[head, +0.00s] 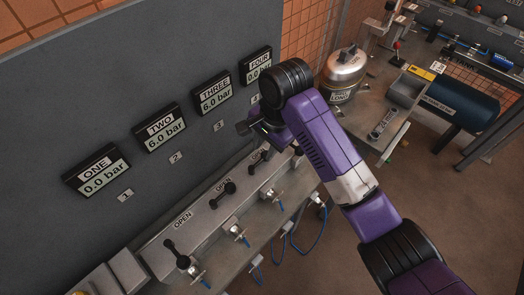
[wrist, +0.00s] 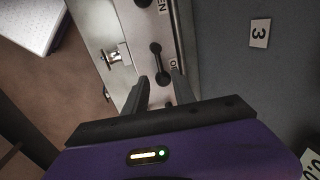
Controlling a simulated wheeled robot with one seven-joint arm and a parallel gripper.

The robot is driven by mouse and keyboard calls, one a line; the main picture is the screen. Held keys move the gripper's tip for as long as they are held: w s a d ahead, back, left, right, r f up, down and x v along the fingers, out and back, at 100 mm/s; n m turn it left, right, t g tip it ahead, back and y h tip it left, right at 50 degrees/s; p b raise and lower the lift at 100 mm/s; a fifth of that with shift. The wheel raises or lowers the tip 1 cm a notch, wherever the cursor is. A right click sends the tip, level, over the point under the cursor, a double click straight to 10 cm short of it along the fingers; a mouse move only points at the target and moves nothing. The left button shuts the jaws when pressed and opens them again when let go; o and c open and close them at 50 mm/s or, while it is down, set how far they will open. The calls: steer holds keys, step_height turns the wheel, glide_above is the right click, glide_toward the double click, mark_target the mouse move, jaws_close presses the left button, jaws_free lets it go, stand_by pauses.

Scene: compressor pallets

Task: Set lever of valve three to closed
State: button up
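The lever of valve three (wrist: 156,52) is a dark handle on a pale metal rail. It shows in the wrist view beside a wall plate marked 3 (wrist: 260,33). An OPEN label, partly hidden, is beside it. My gripper (wrist: 161,82) is open, and its two fingers are on either side of the lever's near end. I cannot tell whether they touch it. In the head view my gripper (head: 252,127) is over the rail, and the lever (head: 261,156) is partly hidden below it. The THREE gauge (head: 215,94) reads 6.0 bar.
Lever one (head: 178,254) and lever two (head: 224,190) stand along the same rail, near OPEN labels. The grey wall panel (head: 60,110) rises close behind. A metal tank (head: 344,68) and a dark cylinder (head: 455,105) are at the right. The floor in front is clear.

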mark_target(262, 160)
steer(key=shift+w+a+f, duration=0.1)
steer(key=shift+a+f, duration=0.05)
steer(key=shift+f, duration=0.8)
steer(key=shift+w+a+f, duration=0.1)
steer(key=shift+w+f, duration=0.05)
steer(key=shift+f, duration=0.75)
steer(key=shift+w+a+f, duration=0.1)
steer(key=shift+a+f, duration=0.05)
steer(key=shift+f, duration=0.8)
steer(key=shift+c, duration=0.4)
jaws_close()
steer(key=shift+w+d, duration=0.15)
